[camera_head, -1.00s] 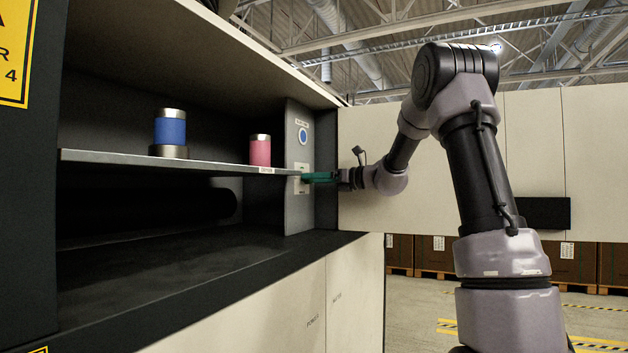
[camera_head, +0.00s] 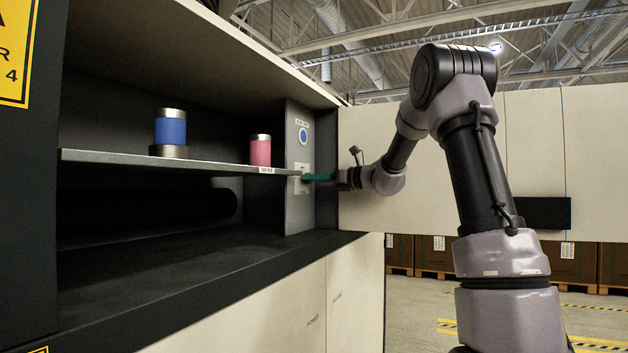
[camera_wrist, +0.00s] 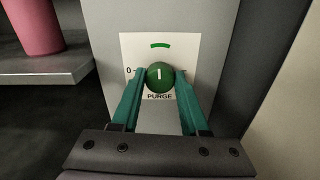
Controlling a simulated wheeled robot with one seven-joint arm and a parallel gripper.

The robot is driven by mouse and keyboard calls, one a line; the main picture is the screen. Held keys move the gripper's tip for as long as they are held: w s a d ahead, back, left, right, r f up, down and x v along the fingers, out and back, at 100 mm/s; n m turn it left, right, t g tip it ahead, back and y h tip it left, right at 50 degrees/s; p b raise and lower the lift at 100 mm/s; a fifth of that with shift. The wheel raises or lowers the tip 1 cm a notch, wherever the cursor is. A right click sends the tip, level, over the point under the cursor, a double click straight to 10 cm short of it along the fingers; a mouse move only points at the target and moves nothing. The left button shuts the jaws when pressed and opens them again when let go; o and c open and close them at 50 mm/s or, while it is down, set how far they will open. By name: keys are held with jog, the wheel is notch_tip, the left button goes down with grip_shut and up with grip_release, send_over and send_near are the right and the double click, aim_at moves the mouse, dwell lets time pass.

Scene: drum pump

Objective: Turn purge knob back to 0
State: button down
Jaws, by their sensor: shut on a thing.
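The purge knob (camera_wrist: 160,75) is a round green knob on a white plate (camera_wrist: 188,47) marked PURGE, in the wrist view. A white line on the knob points straight up, toward a green arc (camera_wrist: 160,46) on the plate. The 0 mark is at the left of the knob. My gripper (camera_wrist: 160,82) is shut on the knob, with one green finger at its left side and one at its right. In the head view my gripper (camera_head: 306,178) reaches the plate (camera_head: 299,186) on the cabinet's inner side panel; the knob is hidden there.
A shelf (camera_head: 215,164) left of the panel holds a blue canister (camera_head: 170,128) and a pink canister (camera_head: 260,152). A round blue button (camera_head: 303,136) is above the plate. A pale door panel (camera_head: 415,205) stands behind my arm.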

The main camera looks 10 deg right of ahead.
jog(key=shift+f+n, duration=0.1)
jog(key=shift+n, duration=8.5)
jog(key=shift+c, duration=2)
grip_release()
jog(key=v, duration=1)
jog(key=shift+s+d, duration=0.3)
